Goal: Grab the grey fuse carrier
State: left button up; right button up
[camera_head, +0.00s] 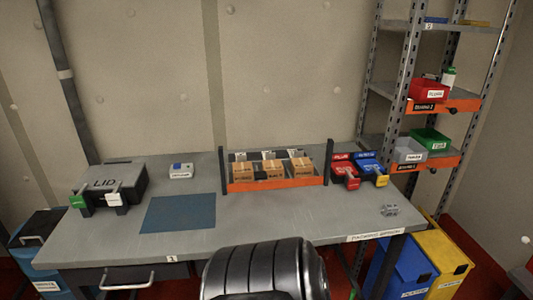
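A small light-grey part (390,209) lies on the right end of the workbench, near its front edge. It may be the grey fuse carrier, but it is too small to be sure. It lies in front of a red unit (346,172) and a blue unit (371,168), which stand side by side. Neither of my grippers shows in the head view, and nothing is seen touching the grey part.
The workbench (250,228) holds a grey case marked LID (105,184), a small meter-like device (181,170), a blue mat (178,214) and an orange-fronted rack (277,184) with brown boxes. Shelving with bins stands right; blue (402,270) and yellow (445,262) bins stand below.

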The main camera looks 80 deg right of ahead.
aim_at(389, 210)
jog(key=z, duration=3.7)
